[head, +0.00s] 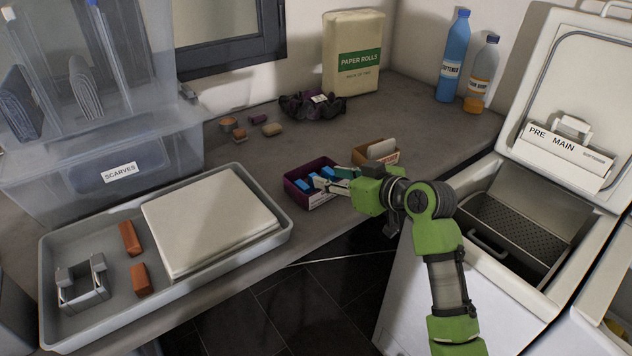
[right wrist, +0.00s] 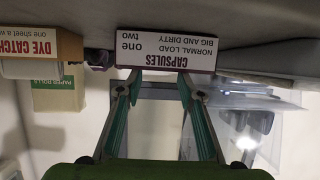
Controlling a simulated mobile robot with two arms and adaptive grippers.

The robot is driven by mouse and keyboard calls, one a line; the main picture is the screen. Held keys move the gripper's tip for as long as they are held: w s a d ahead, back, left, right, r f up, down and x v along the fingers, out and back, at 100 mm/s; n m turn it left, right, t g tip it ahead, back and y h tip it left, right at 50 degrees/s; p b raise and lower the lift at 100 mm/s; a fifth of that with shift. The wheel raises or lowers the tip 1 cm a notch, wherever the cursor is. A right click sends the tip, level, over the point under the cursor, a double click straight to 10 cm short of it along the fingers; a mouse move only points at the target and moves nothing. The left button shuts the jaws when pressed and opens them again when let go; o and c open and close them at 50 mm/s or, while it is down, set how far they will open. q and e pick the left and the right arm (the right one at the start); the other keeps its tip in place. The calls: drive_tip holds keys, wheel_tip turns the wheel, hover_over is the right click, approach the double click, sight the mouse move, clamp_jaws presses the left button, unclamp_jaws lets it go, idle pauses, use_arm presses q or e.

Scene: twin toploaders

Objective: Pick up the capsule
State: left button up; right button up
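A small dark purple box (head: 297,190) stands near the counter's front edge with several blue capsules (head: 329,173) in it. In the right wrist view its label (right wrist: 166,54) reads "CAPSULES" and appears upside down; the capsules inside are hidden there. My right gripper (head: 326,179) reaches in from the right, over the box's right side. In the right wrist view its two fingers (right wrist: 158,88) are spread apart with the label beyond their tips and nothing held between them. Whether a fingertip touches the box or a capsule I cannot tell. My left gripper is not in view.
A dye catcher box (head: 378,152) stands just right of the capsule box. A grey tray (head: 282,230) with folded cloth lies to the left. A paper rolls pack (head: 352,58) and bottles (head: 455,55) stand behind. An open toploader (head: 420,300) is at right.

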sight(304, 176)
drive_tip(key=shift+x, duration=1)
drive_tip(key=shift+w+a+f+p, duration=0.2)
drive_tip(key=shift+w+a+f, duration=0.25)
drive_tip(key=shift+a, duration=0.25)
drive_tip(key=shift+w+a+f+p, duration=0.2)
drive_tip(key=shift+w+a+f, duration=0.3)
drive_tip(key=shift+a, duration=0.15)
drive_tip(key=shift+w+a+f, duration=0.3)
drive_tip(key=shift+w+f, duration=0.1)
drive_tip(key=shift+a, duration=0.1)
drive_tip(key=shift+w+a+f, duration=0.1)
drive_tip(key=shift+w+a, duration=0.05)
drive_tip(key=c, duration=0.8)
drive_tip(key=shift+w+f, duration=0.1)
drive_tip(key=shift+w, duration=0.1)
drive_tip(key=shift+c, duration=0.9)
